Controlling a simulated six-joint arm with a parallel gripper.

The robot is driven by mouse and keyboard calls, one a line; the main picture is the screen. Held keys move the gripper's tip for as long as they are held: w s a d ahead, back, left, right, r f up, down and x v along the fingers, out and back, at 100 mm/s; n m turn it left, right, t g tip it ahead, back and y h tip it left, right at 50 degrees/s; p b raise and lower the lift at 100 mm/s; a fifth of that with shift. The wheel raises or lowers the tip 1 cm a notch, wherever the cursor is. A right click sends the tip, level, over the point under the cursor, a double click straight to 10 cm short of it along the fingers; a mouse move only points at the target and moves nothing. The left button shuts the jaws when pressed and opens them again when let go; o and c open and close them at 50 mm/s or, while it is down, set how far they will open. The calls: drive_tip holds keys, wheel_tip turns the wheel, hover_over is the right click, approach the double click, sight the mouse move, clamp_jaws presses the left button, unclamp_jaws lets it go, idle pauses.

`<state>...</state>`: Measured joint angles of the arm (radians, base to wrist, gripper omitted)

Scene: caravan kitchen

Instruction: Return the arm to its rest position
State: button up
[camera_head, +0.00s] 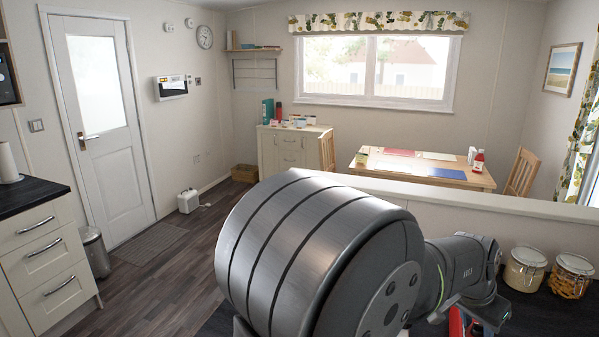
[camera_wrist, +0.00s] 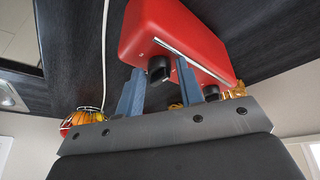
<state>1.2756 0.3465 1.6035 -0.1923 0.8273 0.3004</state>
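My gripper (camera_wrist: 160,80) shows in the wrist view with its two blue-grey fingers apart and nothing held between them. A red toaster-like appliance (camera_wrist: 175,35) with black knobs lies beyond the fingertips. One knob (camera_wrist: 160,69) appears in the gap between the fingers; I cannot tell how near it is. In the head view my arm fills the lower middle and hides my gripper. A sliver of a red thing (camera_head: 457,322), probably the same appliance, shows below the arm.
Two lidded glass jars, one pale (camera_head: 524,270) and one with orange-brown contents (camera_head: 570,276), stand on the dark counter right of my arm. A pale ledge (camera_head: 500,199) runs behind it. A white cable (camera_wrist: 104,50) passes left of the appliance. The dining table (camera_head: 425,170) is farther back.

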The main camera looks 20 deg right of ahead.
drive_tip(key=shift+w+m+g, duration=0.2)
drive_tip(key=shift+m+g, duration=0.5)
drive_tip(key=shift+m, duration=1.3)
drive_tip(key=shift+o, duration=0.5)
drive_tip(key=o, duration=1.4)
drive_tip(key=shift+c, duration=0.2)
drive_tip(key=w+a+r+n+t+y, duration=0.1)
drive_tip(key=w+a+r+n+y, duration=0.15)
drive_tip(key=w+r+n, duration=0.35)
drive_tip(key=w+a+r+n+t+y, duration=0.1)
drive_tip(key=w+a+r+n+y, duration=0.2)
drive_tip(key=w+n, duration=0.4)
drive_tip(key=shift+m+h, duration=0.45)
drive_tip(key=shift+m, duration=0.15)
drive_tip(key=f, duration=0.3)
drive_tip(key=w+f, duration=0.1)
drive_tip(key=f, duration=0.5)
drive_tip(key=shift+w+f, duration=0.1)
drive_tip(key=shift+w, duration=0.05)
